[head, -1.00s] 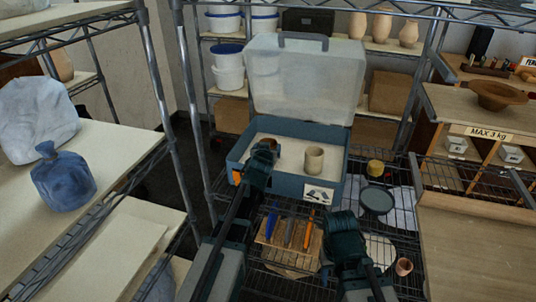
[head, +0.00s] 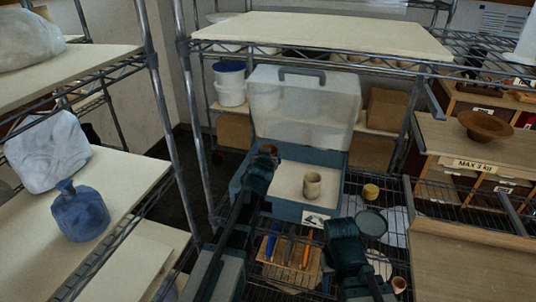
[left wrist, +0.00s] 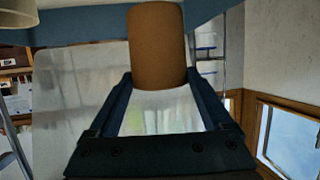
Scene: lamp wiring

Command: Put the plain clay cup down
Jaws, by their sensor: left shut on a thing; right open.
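The plain clay cup (left wrist: 157,45) is orange-brown and sits between the fingers of my left gripper (left wrist: 160,95) in the left wrist view. In the head view my left gripper (head: 266,152) is shut on it, over the back left part of the open blue case (head: 292,212). Only a small brown part of the cup shows there; whether it touches the case cannot be told. A beige cup (head: 312,185) stands upright inside the case, right of my left gripper. My right gripper (head: 341,230) is in front of the case's right side; its fingertips are mostly hidden.
The case's translucent lid (head: 305,105) stands open behind. A wooden block with several tools (head: 287,254), a dark round dish (head: 371,222), a yellow pot (head: 371,191) and a small clay pot (head: 399,284) are on the wire shelf. A pale shelf board (head: 325,32) hangs above.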

